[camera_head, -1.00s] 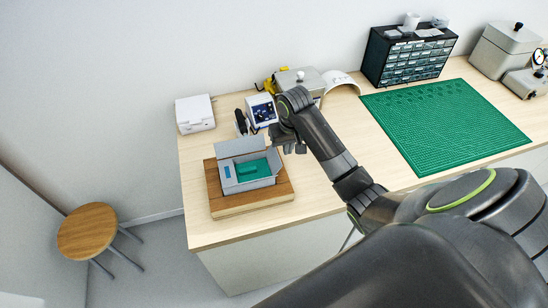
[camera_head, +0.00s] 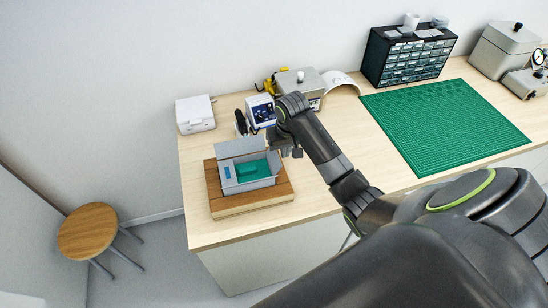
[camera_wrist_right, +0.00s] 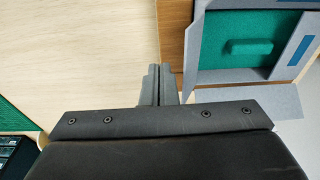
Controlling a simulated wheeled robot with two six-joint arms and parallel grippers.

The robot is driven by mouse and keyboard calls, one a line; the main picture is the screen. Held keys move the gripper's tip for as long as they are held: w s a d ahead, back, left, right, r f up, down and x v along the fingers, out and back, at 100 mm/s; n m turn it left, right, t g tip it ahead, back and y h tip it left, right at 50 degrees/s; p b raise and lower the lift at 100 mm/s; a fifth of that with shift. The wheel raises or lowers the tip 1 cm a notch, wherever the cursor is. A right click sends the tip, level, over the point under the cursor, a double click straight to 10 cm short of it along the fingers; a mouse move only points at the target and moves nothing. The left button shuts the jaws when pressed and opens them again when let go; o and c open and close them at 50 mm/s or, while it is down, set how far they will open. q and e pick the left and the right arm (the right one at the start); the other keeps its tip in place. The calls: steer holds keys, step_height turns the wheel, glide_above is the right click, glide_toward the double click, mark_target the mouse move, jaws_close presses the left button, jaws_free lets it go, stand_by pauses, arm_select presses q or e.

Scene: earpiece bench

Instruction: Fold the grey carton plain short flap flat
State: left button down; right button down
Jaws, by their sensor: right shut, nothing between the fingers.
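The grey carton (camera_head: 246,186) stands open on a wooden board in the head view, with a green insert and a green piece (camera_head: 247,168) inside. Its long back flap (camera_head: 241,147) stands up. One short end carries a blue patch (camera_head: 228,172). The plain short flap (camera_wrist_right: 193,45) is at the opposite end, seen nearly edge-on in the wrist view, and looks upright. My right gripper (camera_wrist_right: 158,84) is shut and empty, just beside that end; it also shows in the head view (camera_head: 291,153). Contact with the flap cannot be told. My left gripper is not in view.
The wooden board (camera_head: 228,210) lies on the pale bench near its left edge. A white box (camera_head: 195,114), a blue-fronted device (camera_head: 261,111) and a black holder (camera_head: 241,123) stand behind. A green mat (camera_head: 445,125) covers the right side. Bare bench lies between board and mat.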

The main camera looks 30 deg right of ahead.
steer(key=shift+w+a, duration=0.25)
steer(key=shift+a, duration=0.75)
steer(key=shift+w+a, duration=0.25)
steer(key=shift+a, duration=0.7)
steer(key=shift+w+a, duration=0.25)
steer(key=shift+a, duration=0.75)
steer(key=shift+f, duration=0.25)
steer(key=shift+a+f, duration=0.1)
steer(key=shift+f, duration=0.4)
steer(key=shift+r, duration=0.1)
step_height(320, 180, up, 9)
